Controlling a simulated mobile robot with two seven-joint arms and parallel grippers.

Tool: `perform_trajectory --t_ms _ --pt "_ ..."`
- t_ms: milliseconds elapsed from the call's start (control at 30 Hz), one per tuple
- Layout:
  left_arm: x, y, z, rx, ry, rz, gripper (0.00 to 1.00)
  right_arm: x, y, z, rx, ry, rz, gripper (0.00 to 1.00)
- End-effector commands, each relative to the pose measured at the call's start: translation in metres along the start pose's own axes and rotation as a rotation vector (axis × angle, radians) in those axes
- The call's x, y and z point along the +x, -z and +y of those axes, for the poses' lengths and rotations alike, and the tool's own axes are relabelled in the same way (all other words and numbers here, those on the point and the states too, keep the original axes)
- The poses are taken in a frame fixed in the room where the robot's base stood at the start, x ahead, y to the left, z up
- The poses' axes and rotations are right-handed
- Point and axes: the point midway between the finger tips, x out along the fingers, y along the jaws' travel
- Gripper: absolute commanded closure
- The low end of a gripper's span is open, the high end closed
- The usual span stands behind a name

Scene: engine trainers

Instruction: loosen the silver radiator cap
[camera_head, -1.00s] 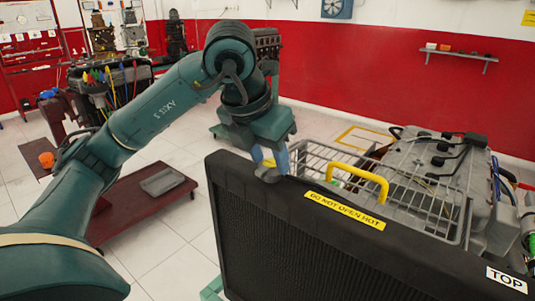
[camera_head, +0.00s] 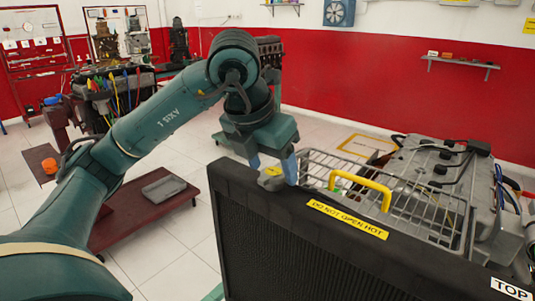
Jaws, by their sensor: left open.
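The silver radiator cap (camera_head: 271,181) sits on top of the black radiator (camera_head: 320,255), near its left end. Part of it shows below my left gripper (camera_head: 272,172), with a small yellow patch on it. My left gripper is open, and its two bluish fingers point down, one on each side of the cap. I cannot tell whether the fingers touch the cap. My right gripper is not in view.
A dark red creeper (camera_head: 135,215) holds a grey tray (camera_head: 164,188).

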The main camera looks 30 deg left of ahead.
Motion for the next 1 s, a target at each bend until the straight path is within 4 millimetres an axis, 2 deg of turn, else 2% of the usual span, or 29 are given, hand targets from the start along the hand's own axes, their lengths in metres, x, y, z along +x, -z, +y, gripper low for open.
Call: perform_trajectory --t_ms 167,400,600,800,1000 --pt "-0.02 -0.001 0.0 -0.001 0.002 -0.006 0.37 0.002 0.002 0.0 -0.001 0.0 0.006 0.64" --pt "-0.073 -0.003 0.001 -0.001 -0.002 -0.008 0.37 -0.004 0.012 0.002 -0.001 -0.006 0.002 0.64" --pt "-0.108 -0.002 0.0 -0.001 -0.001 -0.005 0.37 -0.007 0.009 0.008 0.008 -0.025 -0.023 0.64" --pt "-0.127 -0.001 0.0 0.0 0.0 -0.001 0.37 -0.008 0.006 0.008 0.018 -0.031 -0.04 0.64" --pt "-0.131 0.0 0.0 -0.001 0.0 0.0 0.37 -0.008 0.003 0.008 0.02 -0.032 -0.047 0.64"
